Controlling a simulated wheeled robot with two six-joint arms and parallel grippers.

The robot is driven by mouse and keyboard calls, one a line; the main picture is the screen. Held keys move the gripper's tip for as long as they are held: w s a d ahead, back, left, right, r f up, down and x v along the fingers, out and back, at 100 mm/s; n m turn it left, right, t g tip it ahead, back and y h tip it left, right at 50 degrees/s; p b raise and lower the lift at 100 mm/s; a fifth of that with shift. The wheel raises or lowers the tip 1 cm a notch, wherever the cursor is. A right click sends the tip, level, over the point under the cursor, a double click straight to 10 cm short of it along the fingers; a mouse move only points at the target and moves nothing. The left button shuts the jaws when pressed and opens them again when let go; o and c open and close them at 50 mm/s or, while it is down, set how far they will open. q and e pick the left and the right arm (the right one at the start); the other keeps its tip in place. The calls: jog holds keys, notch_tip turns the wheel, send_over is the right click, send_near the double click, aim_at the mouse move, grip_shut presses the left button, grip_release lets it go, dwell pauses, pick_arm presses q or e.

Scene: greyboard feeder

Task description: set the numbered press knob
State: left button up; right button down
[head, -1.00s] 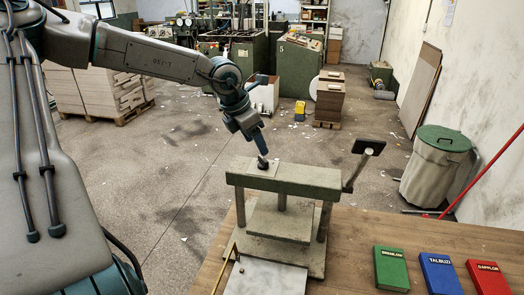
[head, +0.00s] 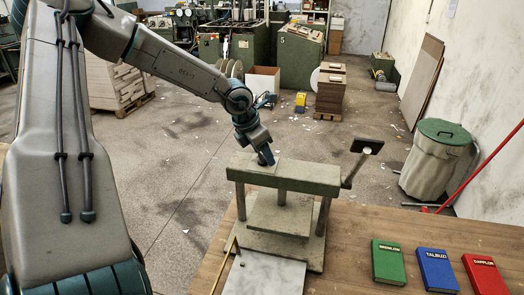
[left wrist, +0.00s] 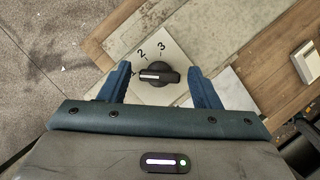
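The press (head: 285,178) stands on the wooden table, with a pale dial plate on the left of its top beam. In the left wrist view, the black knob (left wrist: 154,74) sits on the dial plate (left wrist: 180,58) marked 2 and 3, with a partly hidden mark at its left. The knob's white line points left, toward that mark. My left gripper (head: 266,157) is over the plate and hides the knob in the head view. In the left wrist view its blue fingers (left wrist: 160,84) are open, one either side of the knob, with gaps. My right gripper is out of view.
Green (head: 388,263), blue (head: 437,271) and red (head: 485,275) books lie on the table (head: 350,230) at the right. A pale slab (head: 265,275) lies before the press. A dark pad on an arm (head: 367,146) juts from the press's right side.

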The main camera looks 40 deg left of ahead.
pick_arm(q)
jog(key=c, duration=0.8)
jog(key=shift+o, duration=0.2)
